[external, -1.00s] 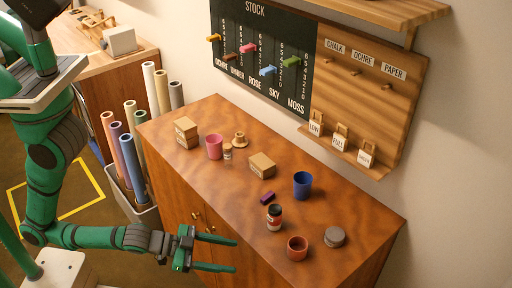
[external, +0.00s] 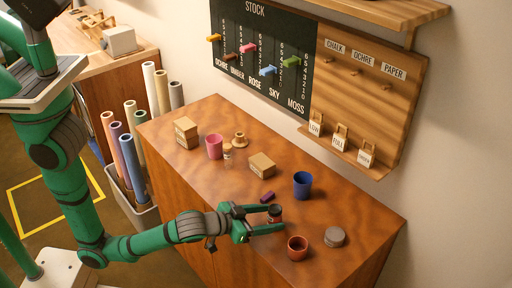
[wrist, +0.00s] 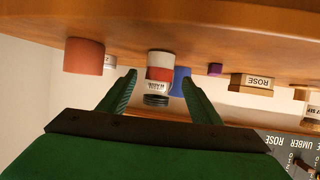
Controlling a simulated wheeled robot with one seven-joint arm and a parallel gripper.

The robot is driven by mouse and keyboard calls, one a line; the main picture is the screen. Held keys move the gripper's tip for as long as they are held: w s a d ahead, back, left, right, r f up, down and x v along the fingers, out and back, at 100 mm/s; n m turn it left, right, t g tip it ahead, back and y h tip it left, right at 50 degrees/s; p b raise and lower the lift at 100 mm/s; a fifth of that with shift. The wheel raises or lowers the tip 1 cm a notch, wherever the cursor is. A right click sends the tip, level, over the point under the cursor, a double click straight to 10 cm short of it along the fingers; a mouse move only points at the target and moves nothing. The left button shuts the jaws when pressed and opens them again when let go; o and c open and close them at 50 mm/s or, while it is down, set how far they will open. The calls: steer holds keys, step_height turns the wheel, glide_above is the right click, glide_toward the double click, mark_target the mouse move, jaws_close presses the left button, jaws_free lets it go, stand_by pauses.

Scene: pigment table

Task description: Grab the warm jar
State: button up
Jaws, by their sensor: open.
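The warm jar (external: 275,211) stands upright on the wooden cabinet top, partly hidden by my gripper. In the wrist view, which is upside down, the jar (wrist: 158,74) shows a dark lid, a red band and a white label that reads WARM. My gripper (external: 274,217) is open, with one finger on each side of the jar near the fingertips. In the wrist view the fingers (wrist: 159,78) show a gap to the jar on both sides. I see no contact.
A terracotta cup (external: 297,248) and a grey round lid-like disc (external: 335,237) stand to the right. A blue cup (external: 303,186) is behind the jar, and a small purple block (external: 267,197) is close by. A box (external: 262,166), a pink cup (external: 214,147) and other items stand further left.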

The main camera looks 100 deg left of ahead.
steer(key=shift+x, duration=3.25)
steer(key=shift+w+r, duration=0.1)
steer(key=shift+r, duration=0.05)
steer(key=shift+c, duration=0.6)
steer(key=c, duration=1.1)
